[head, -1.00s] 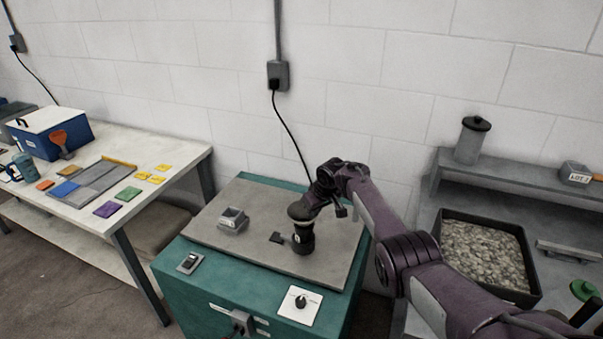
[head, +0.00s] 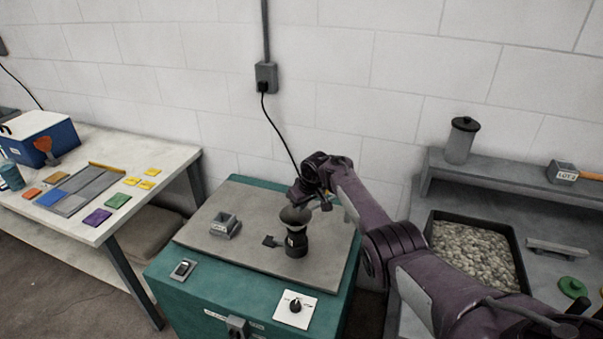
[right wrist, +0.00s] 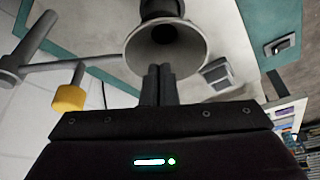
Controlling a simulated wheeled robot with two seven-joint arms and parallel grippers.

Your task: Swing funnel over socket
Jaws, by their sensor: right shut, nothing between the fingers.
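A grey funnel (head: 295,215) with a wide flared mouth sits at the top of a black body (head: 297,241) with a small label, on the teal cabinet's grey top. In the right wrist view the funnel (right wrist: 166,42) opens toward the camera. A grey bar (right wrist: 75,65) from a post runs toward it. My right gripper (head: 295,196) is just above and behind the funnel; in the right wrist view its fingers (right wrist: 158,72) are together at the rim, empty. I cannot tell whether they touch. I cannot make out a separate socket. My left gripper is not in view.
A small grey square cup (head: 224,226) stands left of the black body on the cabinet top (head: 200,242). A yellow knob (right wrist: 70,98) shows near the post. A gravel tray (head: 520,270) is at right, a white table (head: 150,175) at left.

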